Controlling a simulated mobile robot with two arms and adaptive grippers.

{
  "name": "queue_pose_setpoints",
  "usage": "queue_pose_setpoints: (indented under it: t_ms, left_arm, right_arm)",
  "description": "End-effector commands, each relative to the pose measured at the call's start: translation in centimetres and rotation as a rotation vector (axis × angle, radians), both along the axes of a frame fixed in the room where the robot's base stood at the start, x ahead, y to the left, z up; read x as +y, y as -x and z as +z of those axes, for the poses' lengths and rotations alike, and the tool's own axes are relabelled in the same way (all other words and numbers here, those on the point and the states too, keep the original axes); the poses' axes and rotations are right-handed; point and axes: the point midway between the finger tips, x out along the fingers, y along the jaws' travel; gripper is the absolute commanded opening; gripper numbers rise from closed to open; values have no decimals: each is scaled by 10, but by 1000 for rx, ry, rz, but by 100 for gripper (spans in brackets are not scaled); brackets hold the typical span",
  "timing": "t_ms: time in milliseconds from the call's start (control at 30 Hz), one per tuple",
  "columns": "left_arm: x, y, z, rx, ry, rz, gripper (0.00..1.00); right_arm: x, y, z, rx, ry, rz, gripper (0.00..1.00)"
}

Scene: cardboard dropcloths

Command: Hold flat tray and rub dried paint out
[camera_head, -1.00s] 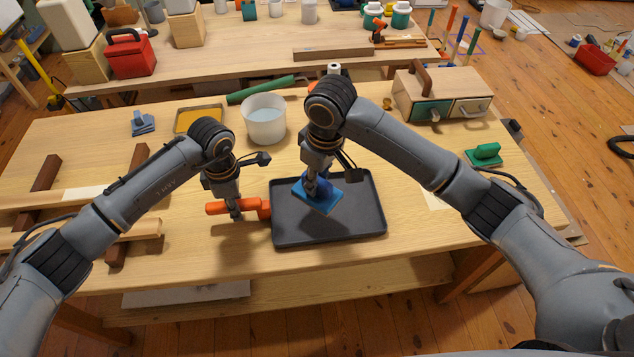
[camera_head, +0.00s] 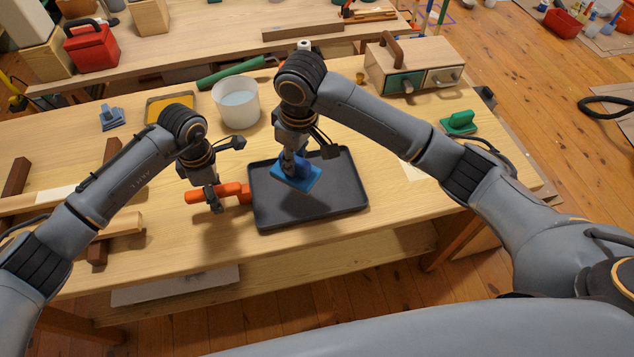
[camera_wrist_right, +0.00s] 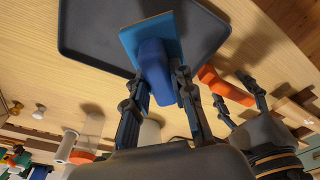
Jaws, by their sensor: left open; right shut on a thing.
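The flat dark tray (camera_head: 345,195) lies on the wooden bench and also shows in the right wrist view (camera_wrist_right: 90,40). An orange handle (camera_head: 232,190) lies against its left side; it also shows in the wrist view (camera_wrist_right: 225,86). My right gripper (camera_head: 291,168) is shut on the blue grip of a scrubbing pad (camera_head: 306,180), over the tray's left half. The pad's flat blue face also shows in the wrist view (camera_wrist_right: 152,40); I cannot tell whether it touches the tray. My left gripper (camera_head: 215,205) is open at the orange handle, its fingers down beside it. No paint is clearly visible.
A white bucket of water (camera_head: 238,115) and a yellow paint tray (camera_head: 170,107) stand behind. Wooden rails (camera_head: 15,180) lie at left. The bench front is clear.

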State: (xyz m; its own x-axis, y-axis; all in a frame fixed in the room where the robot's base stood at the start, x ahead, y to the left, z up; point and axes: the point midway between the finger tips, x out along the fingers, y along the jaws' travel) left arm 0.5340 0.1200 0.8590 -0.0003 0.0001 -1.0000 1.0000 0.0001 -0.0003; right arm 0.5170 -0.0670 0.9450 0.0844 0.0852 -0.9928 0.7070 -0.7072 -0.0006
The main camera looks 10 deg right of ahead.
Motion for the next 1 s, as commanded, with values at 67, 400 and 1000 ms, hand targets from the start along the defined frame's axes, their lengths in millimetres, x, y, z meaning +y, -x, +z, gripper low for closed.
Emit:
queue_pose_setpoints:
  t_ms: [67, 400, 1000]
  left_arm:
    - [0, 0, 0, 0, 0, 0, 55]
    - [0, 0, 20, -1, 0, -1, 55]
    - [0, 0, 68, -1, -1, 0, 55]
  right_arm:
    - [0, 0, 0, -1, -1, 0, 0]
    - [0, 0, 12, -1, -1, 0, 0]
    - [0, 0, 37, -1, -1, 0, 0]
